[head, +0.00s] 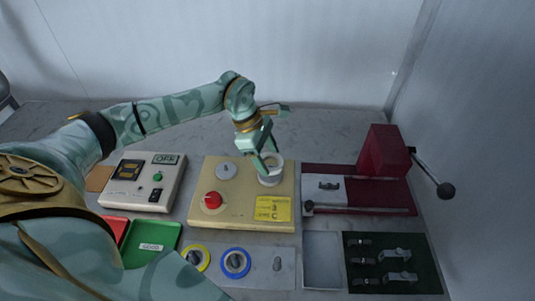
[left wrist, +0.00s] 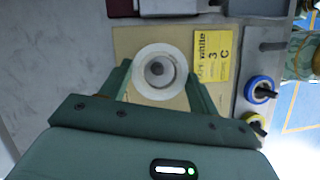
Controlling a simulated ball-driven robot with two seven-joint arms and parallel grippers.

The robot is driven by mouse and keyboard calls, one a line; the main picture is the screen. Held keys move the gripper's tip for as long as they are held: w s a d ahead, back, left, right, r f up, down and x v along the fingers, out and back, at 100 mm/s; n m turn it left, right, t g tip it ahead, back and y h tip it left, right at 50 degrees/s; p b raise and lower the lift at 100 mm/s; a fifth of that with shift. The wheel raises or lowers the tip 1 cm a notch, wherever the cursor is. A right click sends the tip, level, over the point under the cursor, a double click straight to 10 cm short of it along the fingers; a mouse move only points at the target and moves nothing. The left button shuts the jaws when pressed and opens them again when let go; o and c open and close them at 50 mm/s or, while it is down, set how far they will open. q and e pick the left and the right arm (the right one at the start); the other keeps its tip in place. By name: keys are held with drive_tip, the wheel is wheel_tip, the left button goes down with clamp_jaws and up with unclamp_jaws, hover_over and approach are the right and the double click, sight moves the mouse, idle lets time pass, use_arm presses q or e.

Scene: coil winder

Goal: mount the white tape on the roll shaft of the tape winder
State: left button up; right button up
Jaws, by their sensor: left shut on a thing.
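The white tape (head: 270,175) is a ring at the right part of the beige tape winder (head: 240,218). My left gripper (head: 268,160) is shut on it from above, one finger on each side. In the left wrist view, the white tape (left wrist: 140,66) lies between the fingers of the left gripper (left wrist: 157,84). A round grey part (left wrist: 157,72) shows inside its hole. I cannot tell whether the tape is fully seated around the shaft. My right gripper is not in view.
The winder has a red button (head: 212,200), a grey disc (head: 227,171) and a yellow label (head: 273,209). A yellow tape (head: 205,258) and a blue tape (head: 235,249) stand on the grey holder (head: 256,283) in front, beside a bare peg (head: 277,263). A red press (head: 384,150) stands right.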

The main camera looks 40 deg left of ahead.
use_arm(q)
drive_tip(key=shift+f, duration=0.2)
drive_tip(key=shift+f+b, duration=1)
drive_tip(key=shift+f, duration=0.5)
drive_tip(key=shift+f, duration=0.1)
drive_tip(key=o, duration=1.1)
drive_tip(key=shift+c, duration=0.2)
drive_tip(key=p+v, duration=0.2)
drive_tip(key=v, duration=1.4)
drive_tip(key=shift+r+p, duration=0.25)
drive_tip(key=shift+p, duration=0.05)
